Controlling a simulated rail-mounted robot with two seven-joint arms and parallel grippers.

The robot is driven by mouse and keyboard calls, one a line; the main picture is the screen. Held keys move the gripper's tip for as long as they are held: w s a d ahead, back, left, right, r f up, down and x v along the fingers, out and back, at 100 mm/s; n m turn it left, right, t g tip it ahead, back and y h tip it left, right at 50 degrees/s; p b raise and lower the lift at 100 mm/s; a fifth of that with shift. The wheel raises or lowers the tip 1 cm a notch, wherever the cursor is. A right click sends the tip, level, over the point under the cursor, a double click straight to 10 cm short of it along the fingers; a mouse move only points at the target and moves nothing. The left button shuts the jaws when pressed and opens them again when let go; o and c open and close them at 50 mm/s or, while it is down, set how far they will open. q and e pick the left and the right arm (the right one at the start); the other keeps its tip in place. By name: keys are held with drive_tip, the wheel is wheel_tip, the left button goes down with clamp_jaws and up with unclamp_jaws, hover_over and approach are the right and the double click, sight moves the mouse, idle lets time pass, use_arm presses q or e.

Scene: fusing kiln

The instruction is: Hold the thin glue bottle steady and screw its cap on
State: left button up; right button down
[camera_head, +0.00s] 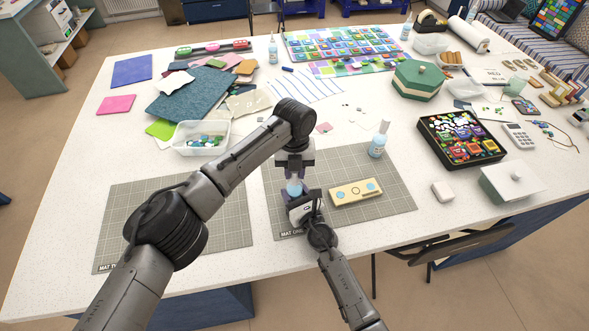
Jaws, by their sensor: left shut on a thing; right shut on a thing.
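A thin light-blue bottle (294,187) stands upright over the right-hand grey cutting mat (385,198), between my two grippers. My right gripper (297,199) comes from the front and is shut around the lower part of the bottle. My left gripper (294,172) points straight down from above and is shut at the bottle's top. The cap is hidden between the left fingers, so I cannot see how it sits on the neck.
A clear bin (201,138) is behind left. The left-hand mat (225,222) is bare where visible.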

use_arm(q)
drive_tip(key=m, duration=0.6)
drive_tip(key=shift+m+y, duration=0.4)
drive_tip(key=o, duration=0.9)
drive_tip(key=shift+r, duration=0.1)
drive_tip(key=shift+r, duration=2.15)
drive_tip(key=shift+c, duration=0.3)
